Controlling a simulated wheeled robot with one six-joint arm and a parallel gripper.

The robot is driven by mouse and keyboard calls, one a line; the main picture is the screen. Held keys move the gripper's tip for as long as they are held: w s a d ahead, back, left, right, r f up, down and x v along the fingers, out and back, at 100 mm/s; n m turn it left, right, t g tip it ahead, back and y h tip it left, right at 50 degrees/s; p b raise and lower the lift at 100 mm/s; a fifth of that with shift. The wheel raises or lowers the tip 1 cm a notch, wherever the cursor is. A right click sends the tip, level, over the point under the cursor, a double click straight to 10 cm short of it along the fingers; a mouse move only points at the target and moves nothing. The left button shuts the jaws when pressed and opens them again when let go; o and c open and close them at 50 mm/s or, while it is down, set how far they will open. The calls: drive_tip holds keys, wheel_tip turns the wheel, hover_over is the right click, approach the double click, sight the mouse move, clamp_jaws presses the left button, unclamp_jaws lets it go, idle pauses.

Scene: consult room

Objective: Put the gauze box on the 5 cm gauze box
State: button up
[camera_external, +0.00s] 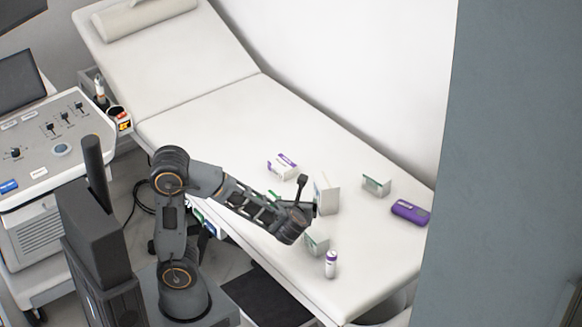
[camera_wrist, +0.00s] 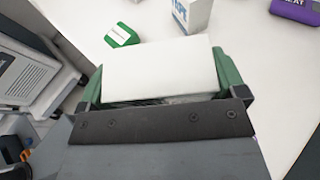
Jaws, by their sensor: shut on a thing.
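I cannot read which is the 5 cm gauze box.
On the white couch (camera_external: 210,110) are a purple case (camera_external: 410,211), a white and purple bottle (camera_external: 331,264) and a white and purple box (camera_external: 282,166). A low green item (camera_wrist: 122,35) lies left of the held box. The upper couch is clear.

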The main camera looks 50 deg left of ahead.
drive_tip(key=b, duration=0.2)
hover_over(315, 233)
wheel_tip(315, 233, down, 6)
drive_tip(key=shift+f, duration=0.2)
wheel_tip(315, 233, down, 3)
drive_tip(key=shift+w+f+b, duration=0.1)
drive_tip(key=shift+f+b, duration=0.05)
drive_tip(key=shift+b, duration=0.4)
drive_tip(key=o, duration=0.5)
drive_tip(key=shift+f, duration=0.1)
drive_tip(key=shift+o, duration=0.7)
